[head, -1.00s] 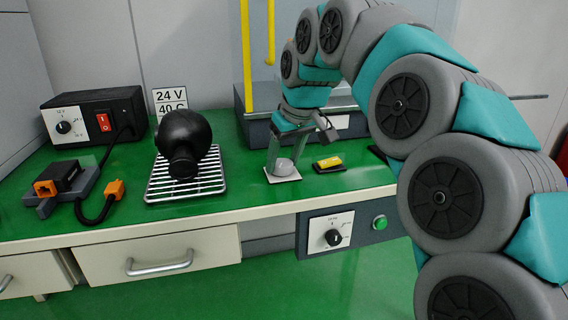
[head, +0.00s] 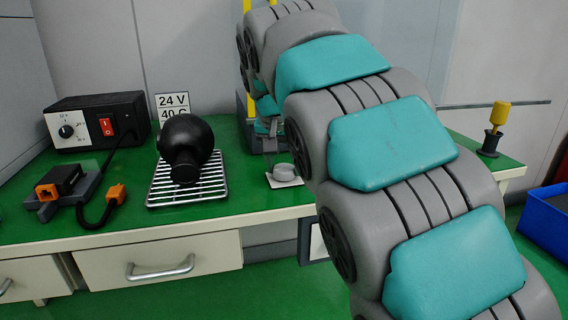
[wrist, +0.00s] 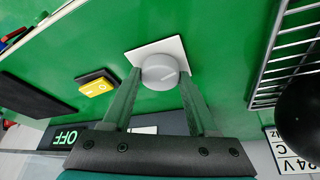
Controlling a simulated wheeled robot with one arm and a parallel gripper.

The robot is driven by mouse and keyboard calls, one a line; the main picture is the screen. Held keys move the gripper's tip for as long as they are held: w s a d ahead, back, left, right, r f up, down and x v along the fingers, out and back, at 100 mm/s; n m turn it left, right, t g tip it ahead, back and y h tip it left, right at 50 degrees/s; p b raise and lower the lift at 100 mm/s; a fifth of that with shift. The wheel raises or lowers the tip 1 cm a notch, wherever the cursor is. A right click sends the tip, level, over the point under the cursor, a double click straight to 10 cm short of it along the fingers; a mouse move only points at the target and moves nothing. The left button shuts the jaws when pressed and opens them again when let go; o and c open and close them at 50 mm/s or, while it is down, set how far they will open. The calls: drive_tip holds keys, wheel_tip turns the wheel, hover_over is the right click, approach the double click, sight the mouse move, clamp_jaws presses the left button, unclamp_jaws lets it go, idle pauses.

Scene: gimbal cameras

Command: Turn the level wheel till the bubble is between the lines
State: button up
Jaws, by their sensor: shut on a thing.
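The level wheel is a round grey knob on a white square plate. It shows on the green bench in the head view (head: 284,170) and in the wrist view (wrist: 160,70). My gripper (wrist: 160,78) is shut on the wheel, one finger on each side. A mark line shows on top of the wheel. The bubble level (wrist: 97,86) is a small yellow vial on a black base beside the wheel. It is too small to make out bubble or lines. In the head view my arm hides the level.
A wire rack (head: 188,188) with a black rounded object (head: 186,145) stands left of the wheel. A black power box (head: 98,120) and orange-ended cable are further left. A yellow-topped post (head: 498,125) stands at the bench's right, with a blue bin (head: 545,220) beyond.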

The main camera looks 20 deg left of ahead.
drive_tip(key=shift+r+m, duration=0.1)
drive_tip(key=shift+m, duration=0.2)
drive_tip(key=o, duration=1.4)
drive_tip(key=shift+c, duration=0.2)
drive_tip(key=v, duration=0.7)
drive_tip(key=shift+r, duration=0.35)
drive_tip(key=shift+s, duration=0.15)
